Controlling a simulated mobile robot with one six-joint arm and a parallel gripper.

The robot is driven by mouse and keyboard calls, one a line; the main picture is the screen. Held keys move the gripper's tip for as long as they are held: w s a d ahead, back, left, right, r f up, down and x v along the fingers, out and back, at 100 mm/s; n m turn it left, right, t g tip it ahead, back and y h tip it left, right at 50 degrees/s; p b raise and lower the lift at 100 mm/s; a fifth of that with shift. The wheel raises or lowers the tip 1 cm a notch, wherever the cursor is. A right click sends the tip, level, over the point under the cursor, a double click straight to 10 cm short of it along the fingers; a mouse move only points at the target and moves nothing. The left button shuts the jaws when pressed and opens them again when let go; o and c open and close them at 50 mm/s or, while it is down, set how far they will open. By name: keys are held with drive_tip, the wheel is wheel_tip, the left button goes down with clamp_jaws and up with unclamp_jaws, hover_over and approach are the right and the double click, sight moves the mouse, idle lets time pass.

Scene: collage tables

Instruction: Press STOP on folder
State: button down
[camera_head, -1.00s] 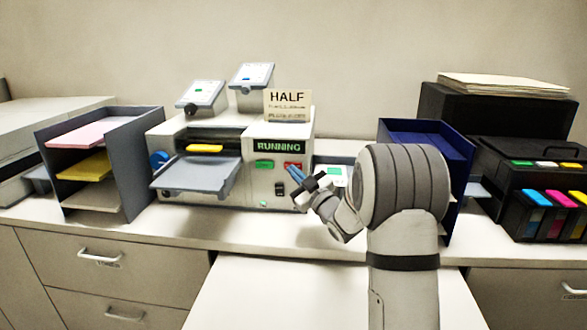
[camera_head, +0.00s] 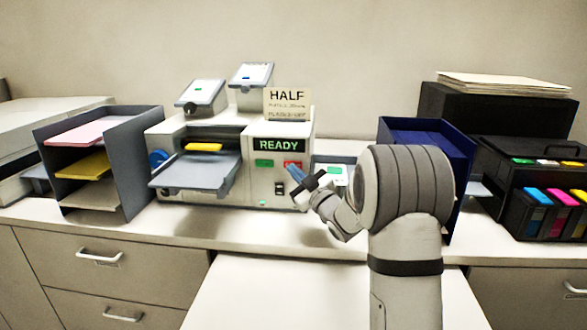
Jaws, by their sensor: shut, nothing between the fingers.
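The folder (camera_head: 270,195) is a beige machine on the counter with a grey tray and a yellow sheet at its front. Its display (camera_head: 279,145) reads READY in green. Below the display are a green button (camera_head: 264,163) and a red button (camera_head: 292,164), the likely STOP; its label is too small to read.
A sign reading HALF (camera_head: 287,104) stands on the folder. A grey paper rack (camera_head: 130,165) is to the left. A dark blue rack (camera_head: 440,130) stands behind my arm. Ink cartridges (camera_head: 553,200) are at the far right. The counter before the folder is clear.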

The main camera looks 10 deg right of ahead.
drive_tip(key=shift+s+a, duration=0.15)
drive_tip(key=shift+s, duration=0.3)
drive_tip(key=shift+b, duration=0.3)
drive_tip(key=s+b, duration=0.1)
drive_tip(key=s+a+b, duration=0.1)
drive_tip(key=s, duration=0.1)
drive_tip(key=s+b, duration=0.1)
drive_tip(key=shift+s+a, duration=0.3)
drive_tip(key=shift+s, duration=0.1)
